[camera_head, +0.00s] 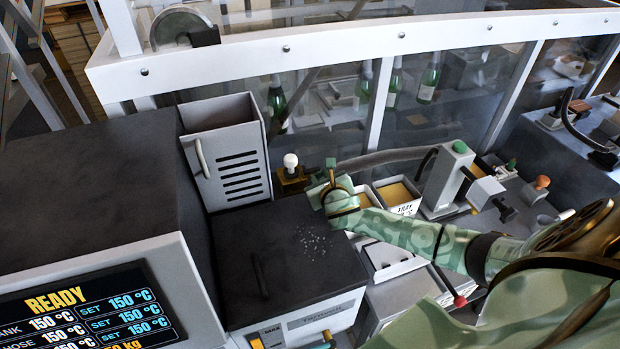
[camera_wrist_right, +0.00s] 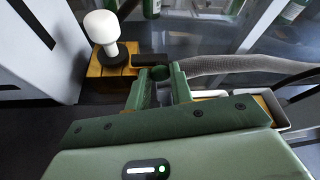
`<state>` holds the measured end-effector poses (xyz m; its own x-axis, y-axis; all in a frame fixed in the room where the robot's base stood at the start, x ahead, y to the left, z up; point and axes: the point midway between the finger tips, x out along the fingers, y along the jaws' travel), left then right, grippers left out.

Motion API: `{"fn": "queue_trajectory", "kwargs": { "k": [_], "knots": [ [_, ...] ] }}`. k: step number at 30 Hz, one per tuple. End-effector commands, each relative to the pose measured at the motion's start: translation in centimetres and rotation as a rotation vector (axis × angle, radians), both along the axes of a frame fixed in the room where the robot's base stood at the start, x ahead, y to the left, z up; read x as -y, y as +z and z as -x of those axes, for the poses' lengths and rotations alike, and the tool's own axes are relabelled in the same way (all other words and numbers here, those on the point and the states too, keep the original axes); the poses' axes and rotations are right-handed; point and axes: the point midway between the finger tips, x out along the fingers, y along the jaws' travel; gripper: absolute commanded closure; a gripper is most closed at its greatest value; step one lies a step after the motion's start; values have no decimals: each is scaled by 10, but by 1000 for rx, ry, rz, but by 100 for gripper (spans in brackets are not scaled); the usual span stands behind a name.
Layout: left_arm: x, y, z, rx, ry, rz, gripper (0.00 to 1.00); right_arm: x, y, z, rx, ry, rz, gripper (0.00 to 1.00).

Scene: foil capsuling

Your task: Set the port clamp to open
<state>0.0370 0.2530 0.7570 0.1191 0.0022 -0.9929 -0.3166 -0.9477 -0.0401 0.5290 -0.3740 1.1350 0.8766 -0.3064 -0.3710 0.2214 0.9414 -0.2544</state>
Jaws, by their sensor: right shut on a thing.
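In the right wrist view the knob (camera_wrist_right: 100,27) stands upright at the upper left, and a short black bar (camera_wrist_right: 150,60) reaches from the block toward my fingers. My right gripper (camera_head: 328,180) is just right of the block. In its wrist view, the right gripper (camera_wrist_right: 158,84) is shut on a dark green round-ended piece (camera_wrist_right: 158,73) by the bar's end. Its attachment is hidden. My left gripper is not in view.
A grey ribbed hose (camera_head: 385,158) runs right from behind my right gripper. The black-topped box (camera_head: 290,240) is close below, and a white vented housing (camera_head: 228,150) stands left. Small bins (camera_head: 398,195) are to the right. A glazed guard with bottles stands behind.

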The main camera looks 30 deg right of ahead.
Motion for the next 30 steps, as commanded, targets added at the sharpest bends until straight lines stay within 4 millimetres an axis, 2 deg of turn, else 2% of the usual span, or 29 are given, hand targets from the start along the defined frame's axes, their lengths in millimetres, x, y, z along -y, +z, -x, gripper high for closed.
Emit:
{"fn": "queue_trajectory", "kwargs": {
  "k": [8, 9, 11, 19, 22, 26, 30],
  "knots": [
    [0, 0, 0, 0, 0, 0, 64, 5, -1, 1, -1, -7, 7, 100],
    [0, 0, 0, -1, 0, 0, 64, 5, 0, 1, -1, -7, 7, 69],
    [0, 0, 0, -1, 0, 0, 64, 5, 0, 1, -1, -7, 7, 55],
    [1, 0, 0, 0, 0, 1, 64, 4, 0, 1, -1, -5, 4, 55],
    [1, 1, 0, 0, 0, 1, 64, 2, 2, 7, -2, -5, 5, 55],
    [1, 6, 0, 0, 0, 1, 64, -5, 11, 26, -1, -3, 3, 55],
    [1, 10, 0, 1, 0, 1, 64, -17, 24, 60, -2, -2, 3, 55]
  ]
}}
